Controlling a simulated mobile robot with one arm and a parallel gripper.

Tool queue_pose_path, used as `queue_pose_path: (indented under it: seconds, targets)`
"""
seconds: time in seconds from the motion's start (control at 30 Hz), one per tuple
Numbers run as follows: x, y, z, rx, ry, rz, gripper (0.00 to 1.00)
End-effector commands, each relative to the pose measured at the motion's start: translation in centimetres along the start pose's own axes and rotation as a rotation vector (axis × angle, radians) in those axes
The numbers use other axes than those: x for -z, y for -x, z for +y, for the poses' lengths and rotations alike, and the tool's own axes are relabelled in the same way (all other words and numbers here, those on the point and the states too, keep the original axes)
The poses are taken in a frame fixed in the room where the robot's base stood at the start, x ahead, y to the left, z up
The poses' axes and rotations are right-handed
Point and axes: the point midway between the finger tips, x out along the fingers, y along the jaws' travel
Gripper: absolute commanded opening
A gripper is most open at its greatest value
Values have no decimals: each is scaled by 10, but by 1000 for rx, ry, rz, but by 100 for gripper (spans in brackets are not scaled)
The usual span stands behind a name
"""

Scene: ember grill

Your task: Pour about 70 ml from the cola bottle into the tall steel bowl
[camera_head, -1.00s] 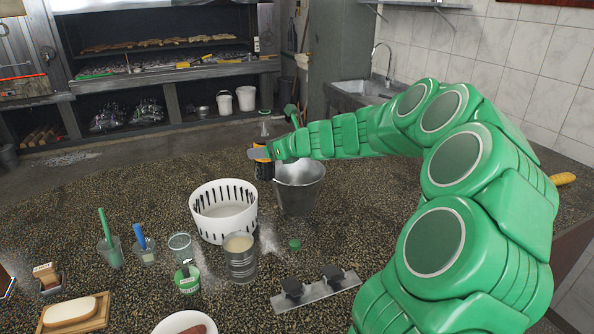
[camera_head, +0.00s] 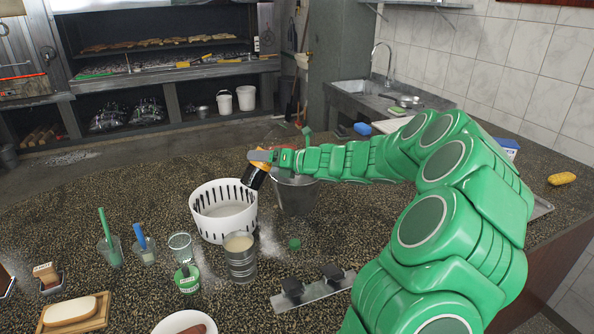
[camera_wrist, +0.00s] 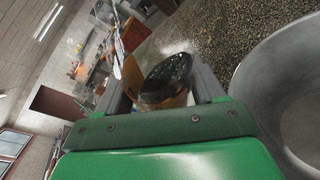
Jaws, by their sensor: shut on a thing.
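The cola bottle, dark with an orange label (camera_head: 256,176), is in my gripper (camera_head: 262,157). In the wrist view the dark bottle (camera_wrist: 168,76) sits between the two fingers (camera_wrist: 165,85). The tall steel bowl (camera_head: 296,198) stands upright on the counter just below and right of my gripper. Its rim is partly hidden by my arm; its wall also shows in the wrist view (camera_wrist: 252,82). I cannot see the bottle's mouth clearly, nor any stream or liquid level.
A white slotted basket (camera_head: 222,225) stands close left of the bowl. A metal bar with two black knobs (camera_head: 318,290) lies nearer. Cups (camera_head: 111,254) stand at left.

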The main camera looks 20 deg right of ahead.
Motion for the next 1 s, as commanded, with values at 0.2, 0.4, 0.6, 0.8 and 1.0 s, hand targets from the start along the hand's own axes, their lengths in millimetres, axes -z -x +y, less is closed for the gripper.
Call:
queue_pose_path:
  seconds: [0.2,0.4,0.6,0.8,1.0]
  targets:
    - [9,-4,1,-51,-128,-37,26]
    - [30,-11,-4,-101,-246,-70,26]
    - [33,-14,2,-148,-360,-103,26]
    - [33,-16,7,-198,-475,-137,26]
    - [23,-12,9,-234,-564,-166,26]
